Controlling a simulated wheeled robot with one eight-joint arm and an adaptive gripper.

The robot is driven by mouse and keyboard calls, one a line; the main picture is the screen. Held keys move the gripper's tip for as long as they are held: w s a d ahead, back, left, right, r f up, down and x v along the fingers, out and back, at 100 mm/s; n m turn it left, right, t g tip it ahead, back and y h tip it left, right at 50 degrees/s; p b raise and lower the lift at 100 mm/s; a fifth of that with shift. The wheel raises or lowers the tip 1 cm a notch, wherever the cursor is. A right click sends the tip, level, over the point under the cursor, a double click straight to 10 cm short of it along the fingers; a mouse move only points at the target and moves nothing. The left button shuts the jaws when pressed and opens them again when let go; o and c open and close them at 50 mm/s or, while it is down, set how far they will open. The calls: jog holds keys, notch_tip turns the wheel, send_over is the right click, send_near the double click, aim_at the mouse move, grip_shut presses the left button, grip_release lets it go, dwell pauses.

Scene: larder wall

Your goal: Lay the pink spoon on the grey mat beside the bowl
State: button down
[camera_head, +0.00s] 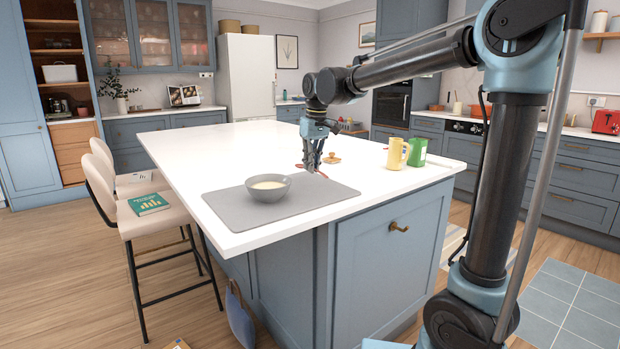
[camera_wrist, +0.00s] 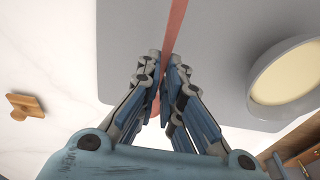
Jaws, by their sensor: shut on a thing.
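The grey mat (camera_head: 318,194) lies on the white island top, and it fills the upper middle of the wrist view (camera_wrist: 222,30). The grey bowl (camera_head: 269,187) with pale contents stands on the mat's left part; it shows at the right of the wrist view (camera_wrist: 262,98). My gripper (camera_head: 310,170) points down over the mat, to the right of the bowl. In the wrist view my gripper (camera_wrist: 162,85) is shut on the pink spoon (camera_wrist: 179,25), whose long pink part runs up out of the frame. The spoon's far end is hidden. I cannot tell whether the spoon touches the mat.
A small wooden piece (camera_head: 331,158) lies behind the mat, and it shows at the left of the wrist view (camera_wrist: 22,105). A yellow mug (camera_head: 397,153) and a green container (camera_head: 417,152) stand to the right. The island's left and back areas are clear.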

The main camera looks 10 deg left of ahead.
aim_at(312, 184)
jog(key=shift+f, duration=2.05)
jog(key=c, duration=1.8)
grip_release()
jog(key=shift+o, duration=0.2)
jog(key=r, duration=0.4)
jog(key=d+r, duration=0.1)
jog(key=r, duration=0.3)
jog(key=s+r, duration=0.1)
jog(key=r, duration=0.3)
jog(key=shift+d, duration=0.25)
